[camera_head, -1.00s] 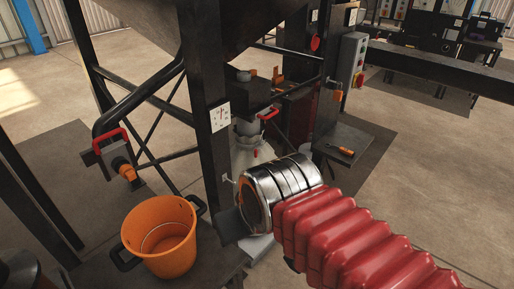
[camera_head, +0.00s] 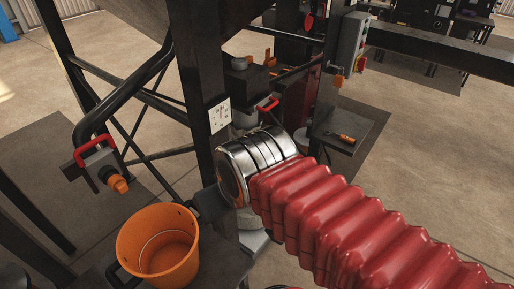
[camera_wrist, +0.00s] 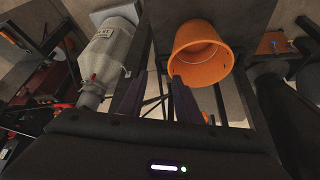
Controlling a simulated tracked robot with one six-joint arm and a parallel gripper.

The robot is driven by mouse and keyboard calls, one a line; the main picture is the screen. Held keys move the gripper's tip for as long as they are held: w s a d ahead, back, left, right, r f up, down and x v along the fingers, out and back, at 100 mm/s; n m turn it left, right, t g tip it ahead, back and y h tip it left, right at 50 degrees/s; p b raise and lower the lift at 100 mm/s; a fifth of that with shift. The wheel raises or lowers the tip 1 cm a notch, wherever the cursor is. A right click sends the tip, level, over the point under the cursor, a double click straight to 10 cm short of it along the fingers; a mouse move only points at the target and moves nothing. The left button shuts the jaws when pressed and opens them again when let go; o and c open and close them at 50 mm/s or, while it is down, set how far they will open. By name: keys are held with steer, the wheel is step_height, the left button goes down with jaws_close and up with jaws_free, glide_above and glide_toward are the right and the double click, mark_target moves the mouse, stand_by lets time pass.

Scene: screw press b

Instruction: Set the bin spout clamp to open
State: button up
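No part is labelled as the bin spout clamp. Two red handles show in the head view: a red handle (camera_head: 94,147) beside an orange knob (camera_head: 118,184) on the bent black pipe at left, and a smaller red handle (camera_head: 267,104) behind the post. I cannot tell which is the clamp. My gripper (camera_head: 212,203) is beyond the shiny wrist, near the orange bucket (camera_head: 128,240) and partly hidden. In the wrist view its two dark fingers (camera_wrist: 157,76) stand apart with nothing visible between them. The orange bucket (camera_wrist: 218,72) is beyond them, right of centre.
A black post (camera_head: 203,75) with a white plate stands close behind my wrist. A grey canister (camera_wrist: 105,58) is at upper left in the wrist view. A grey switch box (camera_head: 350,40) and a side shelf (camera_head: 330,127) with an orange-handled tool are at right.

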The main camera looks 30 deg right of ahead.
steer(key=w+d+f+m+t+h, duration=0.1)
steer(key=w+d+f+t+h, duration=0.1)
steer(key=w+d+f, duration=1)
steer(key=w+d+f+m+t+h, duration=0.1)
steer(key=w+d+f+t, duration=0.1)
steer(key=w+d+f, duration=1.05)
steer(key=d+f+t+h, duration=0.1)
steer(key=d+f+t, duration=0.3)
steer(key=t, duration=0.3)
steer(key=shift+w+d+f+m+t, duration=0.25)
steer(key=shift+d+f+m+t, duration=0.15)
steer(key=shift+d, duration=0.1)
steer(key=shift+r, duration=0.1)
steer(key=x, duration=1.3)
steer(key=shift+w+d, duration=0.25)
steer(key=shift+w, duration=0.1)
steer(key=shift+c, duration=0.3)
